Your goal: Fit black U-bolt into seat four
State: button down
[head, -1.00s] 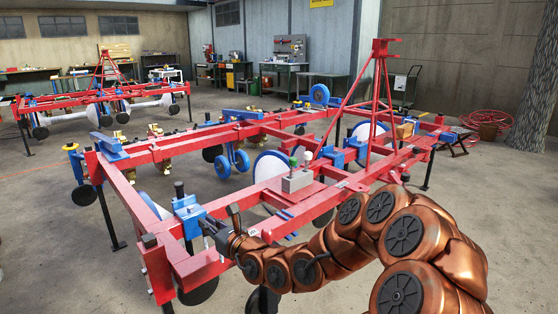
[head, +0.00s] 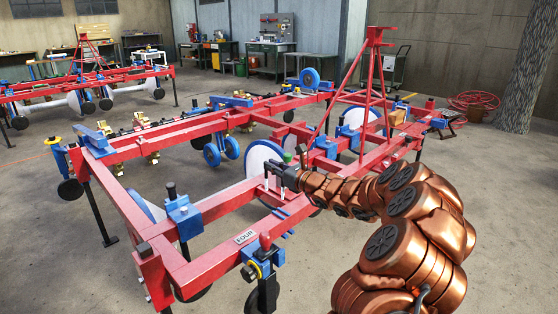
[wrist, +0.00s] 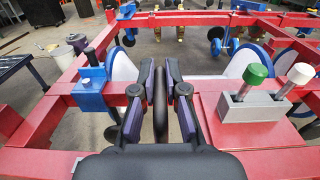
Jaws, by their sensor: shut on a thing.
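My gripper (head: 276,172) is over the near right part of the red planter frame. In the wrist view, its two fingers (wrist: 158,92) are closed on the black U-bolt (wrist: 160,112), which shows as a dark upright rod between them. The U-bolt is hardly distinguishable in the head view. The label FOUR (head: 245,237) is on the near red bar, left of and below the gripper. A blue bracket (head: 252,254) with a yellow ring sits just below that label. The gripper and U-bolt are apart from it. The exact seat surface cannot be made out.
A blue clamp block (head: 183,213) sits on the near bar. A grey holder (wrist: 250,105) with green and white knobs stands right of the gripper on a red plate. A red mast (head: 372,90) rises behind my arm. Open floor lies left of the planter (head: 60,260).

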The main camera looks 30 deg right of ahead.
jog(key=shift+s+d+f, duration=0.1)
jog(key=shift+s+d, duration=0.1)
jog(key=shift+d, duration=0.9)
jog(key=shift+s+p, duration=0.15)
jog(key=shift+p, duration=0.3)
notch_tip(320, 180, down, 6)
jog(key=b, duration=0.2)
jog(key=shift+b, duration=0.3)
jog(key=shift+p, duration=0.95)
dwell(1.0)
jog(key=shift+f+b, duration=0.95)
jog(key=shift+f, duration=2.3)
dwell(0.5)
